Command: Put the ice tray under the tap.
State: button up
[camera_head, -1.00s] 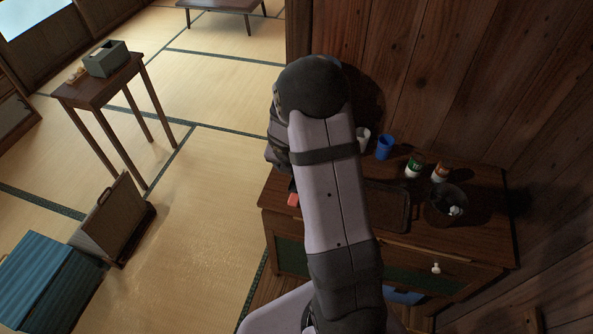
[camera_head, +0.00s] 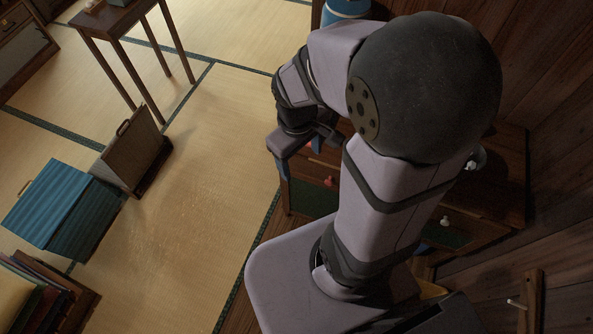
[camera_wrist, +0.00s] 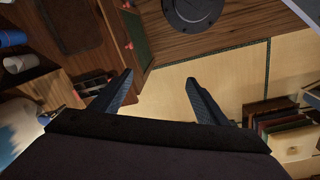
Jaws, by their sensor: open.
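My gripper (camera_wrist: 159,77) is open in the wrist view. Its two dark fingers are apart with nothing between them, over wood edge and tatami. In the head view my arm hides much of the cabinet (camera_head: 315,198). I cannot make out an ice tray for certain in either current view. A blue-topped vessel (camera_head: 346,8) stands partly cut off at the top of the head view. A pale and blue object (camera_wrist: 18,122) is at the left of the wrist view. I cannot clearly make out a tap on either.
The cabinet top bears a blue cup (camera_wrist: 13,38), a white cup (camera_wrist: 20,65) and a flat dark tray (camera_wrist: 72,22). A suitcase (camera_head: 130,152) and a blue box (camera_head: 62,208) stand on the tatami. A wooden side table (camera_head: 105,20) is behind. Tatami between is clear.

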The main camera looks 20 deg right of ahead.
jog(key=s+a+m, duration=0.2)
jog(key=s+m, duration=0.1)
jog(key=m, duration=0.1)
jog(key=shift+s+a+r+y, duration=0.35)
jog(key=shift+a+y, duration=0.05)
